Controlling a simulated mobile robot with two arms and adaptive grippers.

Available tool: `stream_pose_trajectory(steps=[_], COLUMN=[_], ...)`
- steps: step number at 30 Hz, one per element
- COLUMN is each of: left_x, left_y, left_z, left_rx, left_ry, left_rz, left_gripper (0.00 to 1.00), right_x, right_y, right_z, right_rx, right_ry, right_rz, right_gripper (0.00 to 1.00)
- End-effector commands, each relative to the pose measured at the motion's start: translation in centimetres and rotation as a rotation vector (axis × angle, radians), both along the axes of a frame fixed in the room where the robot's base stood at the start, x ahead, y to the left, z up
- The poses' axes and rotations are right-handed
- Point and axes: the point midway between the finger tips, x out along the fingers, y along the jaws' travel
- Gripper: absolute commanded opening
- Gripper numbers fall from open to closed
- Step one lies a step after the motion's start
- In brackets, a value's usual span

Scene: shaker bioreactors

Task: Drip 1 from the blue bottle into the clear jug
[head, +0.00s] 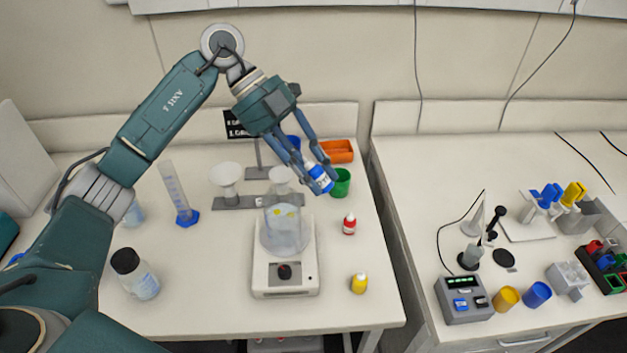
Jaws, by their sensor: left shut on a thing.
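My left gripper (308,172) is shut on the blue bottle (319,180), a small dropper bottle with a white label. It holds the bottle tilted, above and to the right of the clear jug (284,232). I cannot see a drop leaving the bottle. My right gripper is not in view.
A red bottle (349,224) and a yellow bottle (359,284) stand right of the stirrer. Behind are a green cup (341,183), an orange tray (337,152) and a funnel rack (236,203). A measuring cylinder (176,192) and a black-capped bottle (136,274) stand left.

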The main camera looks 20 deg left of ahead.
Motion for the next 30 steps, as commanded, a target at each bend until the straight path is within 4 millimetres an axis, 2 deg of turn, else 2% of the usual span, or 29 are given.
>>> stream_pose_trajectory(steps=[1,30], left_x=[0.0,-0.1], left_y=[-0.1,-1.1], left_z=[-0.4,1.0], left_rx=[-0.023,-0.434], left_ry=[0.003,0.033], left_rz=[0.001,0.001], left_gripper=[0.0,0.0], right_x=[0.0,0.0], right_y=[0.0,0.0], right_z=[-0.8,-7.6], right_rx=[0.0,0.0], right_ry=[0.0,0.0], right_rz=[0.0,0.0], right_gripper=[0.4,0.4])
